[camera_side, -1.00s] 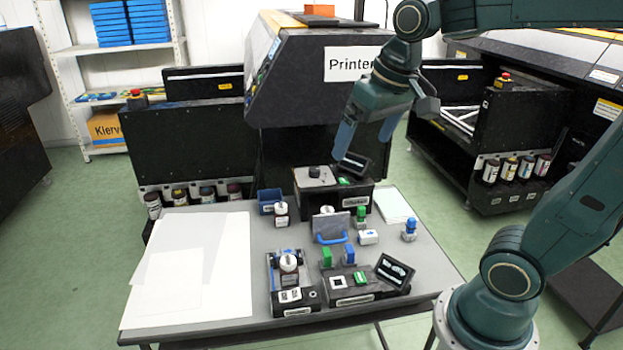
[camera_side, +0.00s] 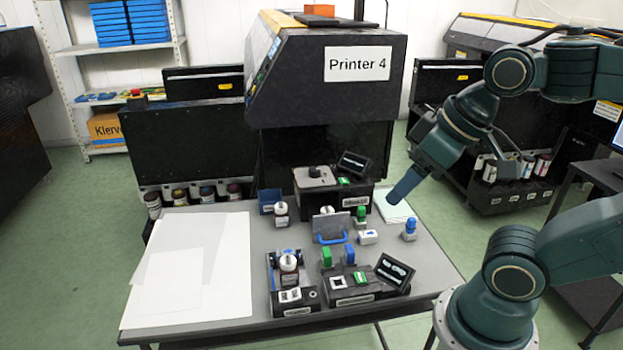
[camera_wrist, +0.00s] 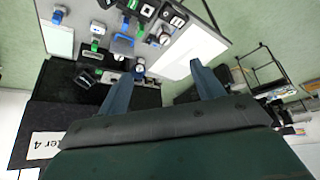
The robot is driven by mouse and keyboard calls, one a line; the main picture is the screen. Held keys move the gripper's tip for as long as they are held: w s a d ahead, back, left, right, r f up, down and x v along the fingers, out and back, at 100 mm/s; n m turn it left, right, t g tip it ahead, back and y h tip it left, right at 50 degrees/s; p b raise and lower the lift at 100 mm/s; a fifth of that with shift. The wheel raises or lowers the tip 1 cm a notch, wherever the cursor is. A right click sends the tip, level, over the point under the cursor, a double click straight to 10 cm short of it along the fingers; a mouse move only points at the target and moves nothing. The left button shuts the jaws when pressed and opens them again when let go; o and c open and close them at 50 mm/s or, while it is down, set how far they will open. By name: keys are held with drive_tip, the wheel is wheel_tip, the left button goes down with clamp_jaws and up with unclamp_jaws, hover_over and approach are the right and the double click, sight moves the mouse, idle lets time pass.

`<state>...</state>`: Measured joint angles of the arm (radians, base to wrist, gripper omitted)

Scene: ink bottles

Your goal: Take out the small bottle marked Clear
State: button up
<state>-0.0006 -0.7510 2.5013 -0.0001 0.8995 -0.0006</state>
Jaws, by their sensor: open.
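Three small white-topped bottles stand on the grey table: one at the back (camera_side: 281,213), one behind the clear panel (camera_side: 327,211), and a dark-bodied one in the front-left holder (camera_side: 289,267). Their labels are too small to read, so I cannot tell which is marked Clear. My gripper (camera_side: 394,200) is over the back right of the table, right of the bottles, with nothing between its fingers. In the wrist view my gripper (camera_wrist: 162,69) shows its two fingers wide apart, with a white-topped bottle (camera_wrist: 139,66) lying between them in the picture, farther off.
White sheets (camera_side: 185,270) cover the table's left part. Black devices with tilted screens (camera_side: 394,271) stand at front and back. Stamps (camera_side: 410,230) and a blue box (camera_side: 268,200) stand among them. Larger bottles (camera_side: 179,198) sit in racks below the machines. Printer 4 (camera_side: 320,90) stands behind.

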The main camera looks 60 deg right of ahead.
drive_tip(key=shift+w, duration=0.1)
drive_tip(key=m+g, duration=0.6)
drive_tip(key=m, duration=0.3)
hover_over(327, 210)
wheel_tip(327, 210, down, 19)
drive_tip(key=shift+f, duration=4.25)
drive_tip(key=shift+f, duration=0.1)
